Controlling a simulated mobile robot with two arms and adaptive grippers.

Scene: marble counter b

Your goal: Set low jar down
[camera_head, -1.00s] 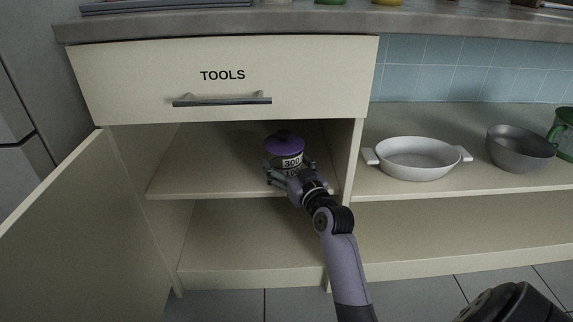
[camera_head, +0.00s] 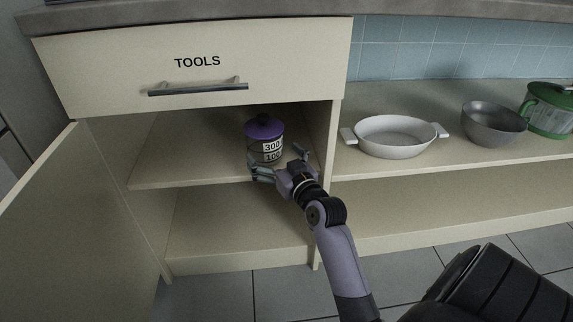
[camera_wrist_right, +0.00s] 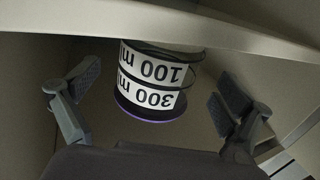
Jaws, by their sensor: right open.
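The low jar (camera_head: 265,141) has a purple lid, a clear body and white labels reading 300 and 100. It stands upright on the upper shelf of the open cabinet, below the TOOLS drawer. My right gripper (camera_head: 277,163) is open just in front of the jar, its fingers spread apart. In the right wrist view the jar (camera_wrist_right: 152,82) appears upside down between and beyond the open fingers (camera_wrist_right: 155,97), touching neither. My left gripper is not in view.
The cabinet door (camera_head: 78,215) hangs open at the left. A divider (camera_head: 327,150) stands right of the jar. On the right shelf are a white oval dish (camera_head: 395,137), a grey bowl (camera_head: 493,124) and a green pot (camera_head: 549,110). The lower shelf (camera_head: 235,232) is clear.

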